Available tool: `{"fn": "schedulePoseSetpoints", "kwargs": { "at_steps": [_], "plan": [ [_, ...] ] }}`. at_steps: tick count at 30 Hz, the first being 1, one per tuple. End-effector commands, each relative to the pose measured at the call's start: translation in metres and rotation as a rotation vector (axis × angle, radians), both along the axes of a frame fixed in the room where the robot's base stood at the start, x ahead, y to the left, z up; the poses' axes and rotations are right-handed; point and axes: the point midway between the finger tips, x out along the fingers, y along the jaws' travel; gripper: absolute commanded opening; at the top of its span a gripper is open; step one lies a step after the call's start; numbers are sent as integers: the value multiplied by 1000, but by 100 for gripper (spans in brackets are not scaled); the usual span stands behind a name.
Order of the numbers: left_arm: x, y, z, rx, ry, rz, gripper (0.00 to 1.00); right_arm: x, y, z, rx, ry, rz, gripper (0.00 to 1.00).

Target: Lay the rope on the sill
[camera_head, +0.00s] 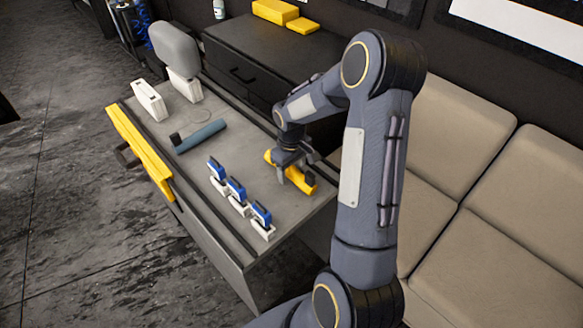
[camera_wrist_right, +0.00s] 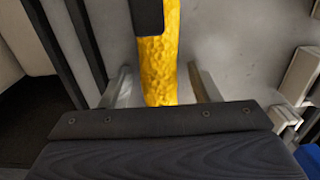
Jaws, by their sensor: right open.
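A short yellow piece with a rough surface and a black end, which looks like the rope (camera_head: 271,157), lies on the grey worktop near its right edge. It also shows in the right wrist view (camera_wrist_right: 160,68). My right gripper (camera_head: 295,178) is right over it, pointing down. In the right wrist view my right gripper (camera_wrist_right: 163,88) is open, with one finger on each side of the yellow piece and gaps at both sides. I cannot tell for sure which part is the sill; a long yellow bar (camera_head: 140,150) runs along the worktop's left edge. My left gripper is not in view.
Several blue-and-white tools (camera_head: 236,190) stand in a row left of my right gripper. A blue-grey roll (camera_head: 201,136), a white block (camera_head: 150,99) and a grey padded piece (camera_head: 174,48) are farther back. A beige sofa (camera_head: 440,130) is at the right.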

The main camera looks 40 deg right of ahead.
Motion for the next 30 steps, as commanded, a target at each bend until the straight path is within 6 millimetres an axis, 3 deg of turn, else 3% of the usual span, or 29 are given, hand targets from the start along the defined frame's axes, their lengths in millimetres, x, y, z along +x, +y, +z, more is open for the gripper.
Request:
{"fn": "schedulePoseSetpoints", "kwargs": {
  "at_steps": [5,18,24,27,30],
  "plan": [
    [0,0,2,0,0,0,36,1,-1,11,-2,-4,-1,56],
    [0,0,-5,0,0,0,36,1,0,99,-2,-5,0,56],
    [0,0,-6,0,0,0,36,0,1,121,0,-3,0,56],
    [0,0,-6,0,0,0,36,-8,8,134,12,-26,-9,56],
    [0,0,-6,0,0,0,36,-30,27,157,45,-88,-33,56]
  ]
}}
